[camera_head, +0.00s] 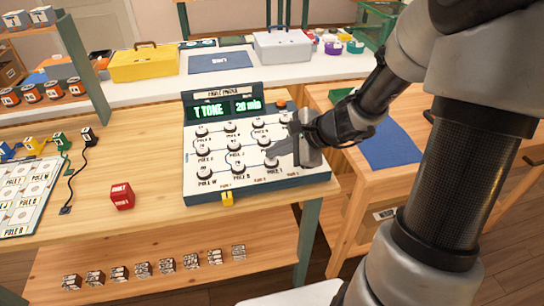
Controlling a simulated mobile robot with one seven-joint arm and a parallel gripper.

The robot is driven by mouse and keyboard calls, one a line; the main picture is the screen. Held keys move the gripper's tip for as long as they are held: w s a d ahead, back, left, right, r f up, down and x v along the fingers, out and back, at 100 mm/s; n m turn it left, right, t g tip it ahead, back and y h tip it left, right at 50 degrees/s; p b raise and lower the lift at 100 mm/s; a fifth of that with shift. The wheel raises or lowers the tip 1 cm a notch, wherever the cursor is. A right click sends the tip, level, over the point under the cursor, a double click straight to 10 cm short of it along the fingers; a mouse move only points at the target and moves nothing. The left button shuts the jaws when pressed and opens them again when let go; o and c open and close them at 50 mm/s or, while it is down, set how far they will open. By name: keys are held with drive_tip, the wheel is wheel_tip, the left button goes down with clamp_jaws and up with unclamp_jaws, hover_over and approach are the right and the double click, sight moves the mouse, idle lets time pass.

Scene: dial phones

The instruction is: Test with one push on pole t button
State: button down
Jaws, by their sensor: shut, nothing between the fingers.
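The grey fault finder panel (215,187) stands on the wooden bench with rows of dark round buttons on its sloped white face. Its display (226,108) reads "T TONE" and "20 min" in green. The bottom-right button (271,162) has a small label that looks like pole T, but the print is too small to be certain. My gripper (276,148) is shut and empty, reaching in from the right over the right-hand column of buttons, close to that button. I cannot tell whether its tip touches a button. The gripper hides part of the panel's right side.
A red fault block (121,196) and a yellow clip (227,198) lie left of and at the front of the panel. A board with pole labels (25,201) is at far left. A yellow toolbox (146,63) and a grey toolbox (283,45) stand behind. A blue mat (391,146) lies right.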

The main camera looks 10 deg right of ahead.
sight(275, 161)
drive_tip(key=shift+r+p, duration=0.35)
drive_tip(key=shift+r, duration=0.25)
drive_tip(key=shift+r, duration=0.1)
wheel_tip(275, 161, up, 6)
drive_tip(key=p, duration=0.4)
idle(0.6)
